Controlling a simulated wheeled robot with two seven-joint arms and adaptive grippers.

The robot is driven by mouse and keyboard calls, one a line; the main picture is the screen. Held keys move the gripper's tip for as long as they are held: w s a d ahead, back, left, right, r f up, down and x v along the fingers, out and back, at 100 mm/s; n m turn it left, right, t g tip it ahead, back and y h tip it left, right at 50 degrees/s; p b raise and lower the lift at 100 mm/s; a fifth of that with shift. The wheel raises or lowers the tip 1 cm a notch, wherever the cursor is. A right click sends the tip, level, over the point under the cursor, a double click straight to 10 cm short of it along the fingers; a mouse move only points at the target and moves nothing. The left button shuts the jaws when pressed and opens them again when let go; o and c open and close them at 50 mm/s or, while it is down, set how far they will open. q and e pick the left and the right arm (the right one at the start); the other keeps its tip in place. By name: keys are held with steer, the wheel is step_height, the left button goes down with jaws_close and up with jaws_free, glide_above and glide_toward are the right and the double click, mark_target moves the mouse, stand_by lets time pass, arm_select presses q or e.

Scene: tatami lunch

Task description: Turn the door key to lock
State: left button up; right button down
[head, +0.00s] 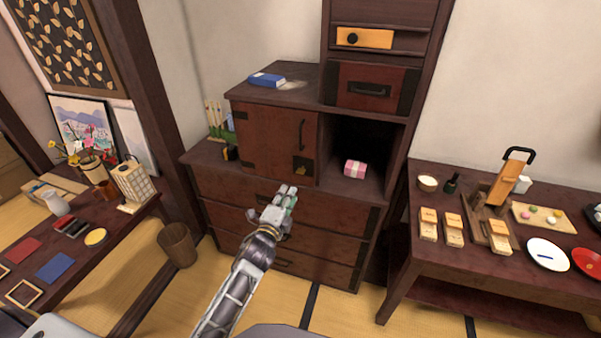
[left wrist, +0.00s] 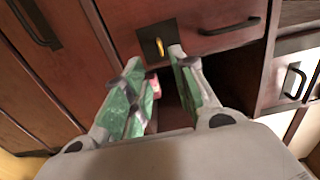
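The gold door key (head: 302,170) sits in a black lock plate (head: 303,161) at the lower right of the dark red cabinet door (head: 264,143), which looks shut. In the left wrist view the key (left wrist: 159,46) shows just beyond my fingertips, roughly between them, on its black plate (left wrist: 148,36). My left gripper (head: 287,190) is in front of the cabinet, just below and left of the key. In the left wrist view the left gripper (left wrist: 155,57) is open, its green-padded fingers apart with nothing held. My right gripper is not in view.
The black door handle (head: 302,134) is above the key. An open compartment right of the door holds a pink and white box (head: 355,169). Drawers (head: 240,217) lie below. Low tables with small items stand left (head: 92,260) and right (head: 440,263).

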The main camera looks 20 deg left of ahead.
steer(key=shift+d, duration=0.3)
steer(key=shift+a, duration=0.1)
